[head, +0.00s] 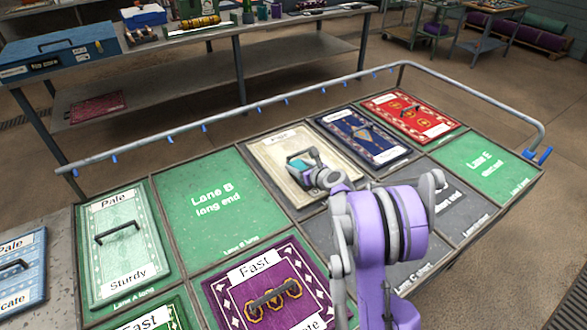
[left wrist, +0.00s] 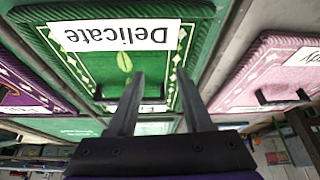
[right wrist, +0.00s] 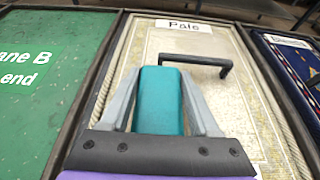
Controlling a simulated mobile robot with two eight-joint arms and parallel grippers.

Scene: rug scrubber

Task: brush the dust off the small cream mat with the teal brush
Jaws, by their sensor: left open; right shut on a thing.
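The small cream mat (head: 345,165), with a label reading "Pale", lies flat in a tray bay near the back. It also shows in the right wrist view (right wrist: 235,100), with a dark handle (right wrist: 225,64) on it. My right gripper (head: 303,163) is over this mat, shut on the teal brush (right wrist: 160,95). The brush stands between the fingers; its lower end is hidden, so I cannot tell if it touches the mat. Dust is hard to tell from the mat's pattern. My left gripper (left wrist: 157,80) is open and empty near a green mat (left wrist: 120,65) labelled "Delicate".
A blue mat (head: 362,137) and a red mat (head: 410,115) lie to the right of the cream one. The green Lane B bay (head: 210,215) at left is bare. A purple mat (head: 265,290) lies in front. A grey rail (head: 240,115) edges the back.

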